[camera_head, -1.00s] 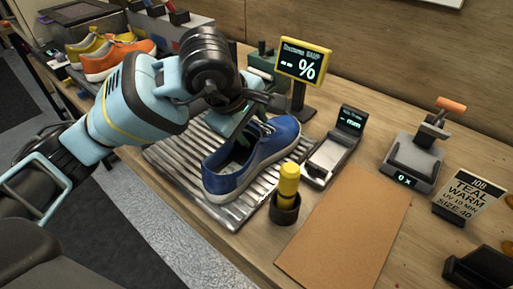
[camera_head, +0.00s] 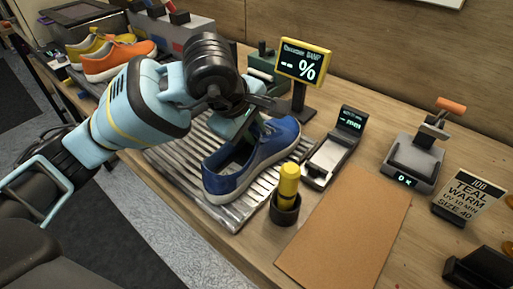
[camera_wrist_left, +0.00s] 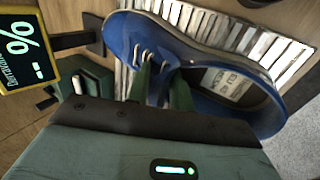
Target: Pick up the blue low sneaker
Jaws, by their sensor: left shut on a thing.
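The blue low sneaker (camera_head: 262,158) has a white sole and sits on the slatted metal rack (camera_head: 172,158), toe pointing to the back right. My left gripper (camera_head: 243,122) comes down on it from above at the tongue and laces. In the left wrist view the green fingers (camera_wrist_left: 163,88) are shut on the sneaker (camera_wrist_left: 215,70) near the laces, in front of its opening. The insole with printed text shows there. The fingertips are partly hidden by the shoe. I cannot see any gap between sole and rack. My right gripper is not in view.
A yellow-capped bottle in a dark cup (camera_head: 287,196) stands close to the sneaker's right. A percent display (camera_head: 302,63) stands behind it. A small scale (camera_head: 330,155), brown board (camera_head: 345,230) and clamp device (camera_head: 417,155) lie to the right. Orange and yellow sneakers (camera_head: 115,60) are at the back left.

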